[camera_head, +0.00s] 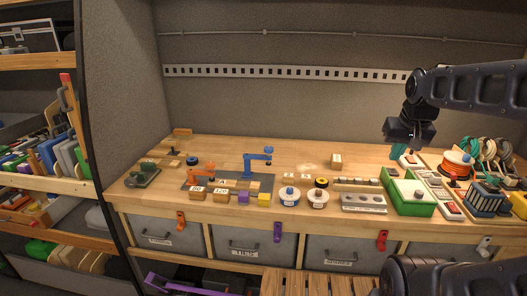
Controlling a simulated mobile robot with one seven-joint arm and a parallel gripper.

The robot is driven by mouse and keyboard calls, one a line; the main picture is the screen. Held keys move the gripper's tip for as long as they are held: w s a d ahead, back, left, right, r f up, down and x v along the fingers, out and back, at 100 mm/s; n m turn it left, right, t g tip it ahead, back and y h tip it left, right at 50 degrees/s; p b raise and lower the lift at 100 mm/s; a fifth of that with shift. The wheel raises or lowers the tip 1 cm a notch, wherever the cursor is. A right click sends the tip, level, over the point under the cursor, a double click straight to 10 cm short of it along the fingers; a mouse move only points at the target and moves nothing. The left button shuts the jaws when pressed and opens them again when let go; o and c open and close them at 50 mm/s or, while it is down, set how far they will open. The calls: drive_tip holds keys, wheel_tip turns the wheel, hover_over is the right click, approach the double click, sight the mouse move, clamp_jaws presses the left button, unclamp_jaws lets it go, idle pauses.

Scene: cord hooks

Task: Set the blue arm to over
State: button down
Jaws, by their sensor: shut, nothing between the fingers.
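The blue arm (258,157) stands on a dark board (227,184) on the workbench. It has an upright post at its left and a level bar reaching right, with a short part at the bar's right end. My gripper (398,150) hangs at the right of the view, above the back right of the bench. It points down, is shut and empty, and is well apart from the blue arm. The finer position of the blue arm's joint is too small to tell.
Small blocks (243,198) and round spools (289,196) line the bench front. A green box (408,197) and an orange cord spool (457,163) stand at the right. Hooks (277,231) hang along the front edge. The bench's back middle (300,148) is mostly clear.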

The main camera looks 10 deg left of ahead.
drive_tip(key=w+a+r+g, duration=0.1)
drive_tip(key=w+a+r, duration=0.1)
drive_tip(key=w+a, duration=0.45)
drive_tip(key=w+a+r+g, duration=0.1)
drive_tip(key=w+a, duration=0.3)
drive_tip(key=w, duration=0.6)
drive_tip(key=w+a+r+g, duration=0.1)
drive_tip(key=w+a+r, duration=0.1)
drive_tip(key=w+a, duration=0.45)
drive_tip(key=w+a+f+g, duration=0.2)
drive_tip(key=w+a+f, duration=0.5)
drive_tip(key=a, duration=0.4)
drive_tip(key=w+a+f+g, duration=0.2)
drive_tip(key=w+a+f, duration=0.5)
drive_tip(key=w+a, duration=0.3)
drive_tip(key=shift+a+f, duration=0.15)
drive_tip(key=shift+a, duration=1.1)
drive_tip(key=shift+f, duration=0.1)
